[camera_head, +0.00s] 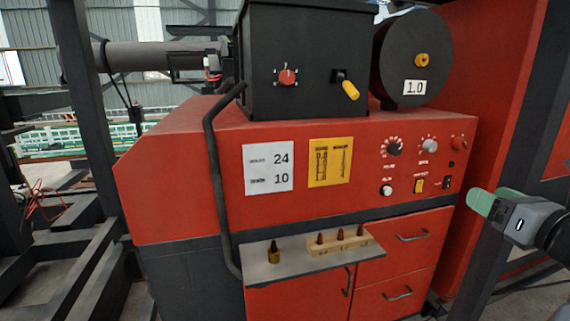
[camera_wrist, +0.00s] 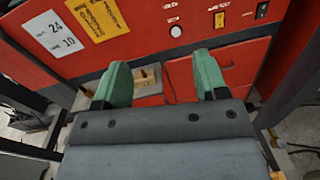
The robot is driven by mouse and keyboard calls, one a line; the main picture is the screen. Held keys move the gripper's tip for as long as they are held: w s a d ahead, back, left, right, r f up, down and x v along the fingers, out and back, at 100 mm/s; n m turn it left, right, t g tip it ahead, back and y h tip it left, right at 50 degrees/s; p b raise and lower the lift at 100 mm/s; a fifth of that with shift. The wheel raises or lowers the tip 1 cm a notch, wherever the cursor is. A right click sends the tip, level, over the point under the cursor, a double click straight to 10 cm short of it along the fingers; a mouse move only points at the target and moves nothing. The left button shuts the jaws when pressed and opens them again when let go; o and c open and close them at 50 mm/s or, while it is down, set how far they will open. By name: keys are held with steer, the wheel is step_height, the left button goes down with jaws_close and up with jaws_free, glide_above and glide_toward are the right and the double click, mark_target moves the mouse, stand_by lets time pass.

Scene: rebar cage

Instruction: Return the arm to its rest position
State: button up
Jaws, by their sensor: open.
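My gripper (camera_head: 486,203) is at the right edge of the head view, in front of the red machine (camera_head: 190,190). Its green fingers point left, toward the machine's front. In the wrist view my gripper (camera_wrist: 162,82) shows two green fingers spread wide apart with nothing between them. The drawers of the red cabinet and part of a small shelf show behind the fingers. Most of my arm is out of the head view.
A grey shelf (camera_head: 290,266) juts from the machine, holding a wooden block (camera_head: 340,243) with several nozzles and a loose brass nozzle (camera_head: 274,254). A black box (camera_head: 300,60) and a round spool housing (camera_head: 412,60) sit on top. Dark posts stand left and right.

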steer(key=s+a+f+n+g, duration=0.1)
steer(key=a+f+n+g, duration=0.35)
steer(key=f+n, duration=0.5)
steer(key=a+f+n+g, duration=0.3)
steer(key=f+n+g, duration=0.3)
steer(key=f+n, duration=0.3)
steer(key=s+a+f+n+g+h, duration=0.1)
steer(key=a+f+n, duration=0.2)
steer(key=a+n, duration=0.5)
steer(key=s+a+f+n+g+h, duration=0.1)
steer(key=a+f+n, duration=0.2)
steer(key=a+n, duration=0.6)
steer(key=shift+s+a+f+g, duration=0.3)
steer(key=shift+s+g, duration=0.05)
